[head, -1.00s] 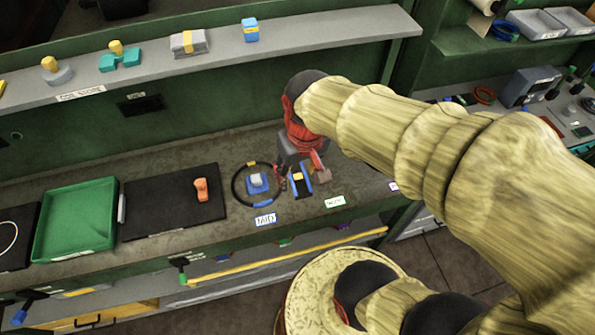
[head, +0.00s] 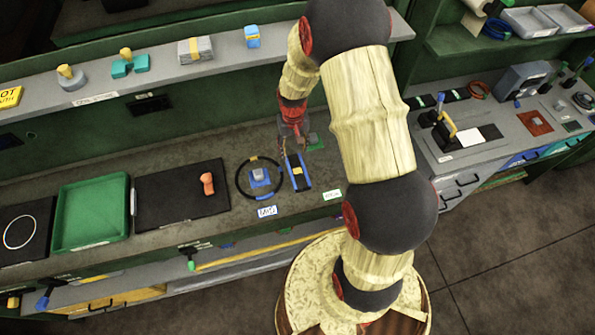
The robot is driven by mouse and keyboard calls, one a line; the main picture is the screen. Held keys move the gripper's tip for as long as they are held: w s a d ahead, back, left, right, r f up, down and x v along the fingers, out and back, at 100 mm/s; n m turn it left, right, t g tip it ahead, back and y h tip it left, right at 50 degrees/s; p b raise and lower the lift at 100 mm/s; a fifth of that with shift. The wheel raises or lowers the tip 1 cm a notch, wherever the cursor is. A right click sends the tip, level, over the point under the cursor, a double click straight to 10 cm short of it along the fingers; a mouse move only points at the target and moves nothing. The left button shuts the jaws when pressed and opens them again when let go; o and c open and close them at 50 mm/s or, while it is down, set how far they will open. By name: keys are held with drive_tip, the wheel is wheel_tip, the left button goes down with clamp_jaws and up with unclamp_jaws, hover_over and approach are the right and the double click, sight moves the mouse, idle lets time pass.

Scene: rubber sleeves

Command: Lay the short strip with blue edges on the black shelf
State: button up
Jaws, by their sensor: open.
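The short strip (head: 304,183) is dark with blue long edges and a yellow mark in its middle. It lies on the grey bench, right of a black ring. My gripper (head: 292,150) is open and stands just behind the strip's far end; I cannot tell whether it touches the strip. Nothing shows between its fingers. I see no surface that is clearly a black shelf; a flat black panel (head: 160,210) lies on the bench to the left, with an orange piece (head: 207,183) on it.
The black ring (head: 239,187) surrounds a blue-and-grey block (head: 260,176). A green tray (head: 58,222) and another dark panel (head: 40,250) are further left. A green piece (head: 315,142) is right of my gripper. A grey wall shelf (head: 150,88) holding several objects runs above the bench.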

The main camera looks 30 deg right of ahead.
sight(295, 162)
wheel_tip(295, 162, down, 3)
drive_tip(key=shift+r, duration=0.15)
drive_tip(key=f, duration=0.2)
drive_tip(key=f+p, duration=0.1)
drive_tip(key=shift+s+f, duration=0.2)
drive_tip(key=shift+s, duration=0.05)
drive_tip(key=shift+f, duration=0.6)
drive_tip(key=shift+c, duration=0.3)
drive_tip(key=c, duration=0.9)
drive_tip(key=shift+o, duration=0.2)
drive_tip(key=shift+w+r, duration=0.1)
drive_tip(key=shift+r, duration=0.05)
drive_tip(key=shift+c, duration=0.2)
